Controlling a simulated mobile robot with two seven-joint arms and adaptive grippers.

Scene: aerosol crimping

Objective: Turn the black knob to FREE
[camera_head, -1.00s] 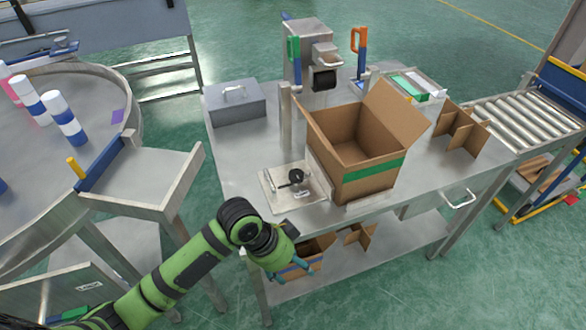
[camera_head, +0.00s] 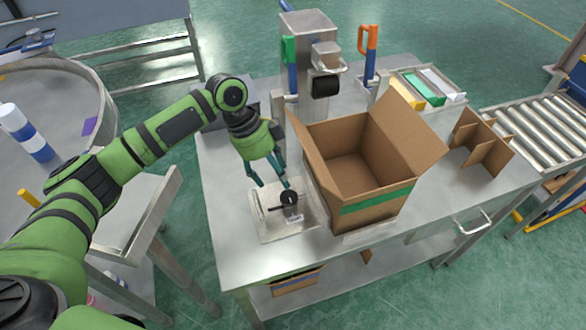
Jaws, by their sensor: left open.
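The black knob (camera_head: 288,198) sits on a pale metal plate (camera_head: 270,228) on the near part of the steel table. A thin dark pointer reaches left from the knob. The label on the plate is too small to read. My left gripper (camera_head: 272,180) hangs over the back of the plate with its fingers pointing down. It is open and empty, just behind and left of the knob. I cannot tell whether a fingertip touches it. My right gripper is not in view.
An open cardboard box (camera_head: 365,210) with a green stripe stands close to the right of the plate. A machine with a green and an orange handle (camera_head: 368,40) stands behind. A grey metal box (camera_head: 212,122) is partly hidden by my arm. The table (camera_head: 222,215) is bare left of the plate.

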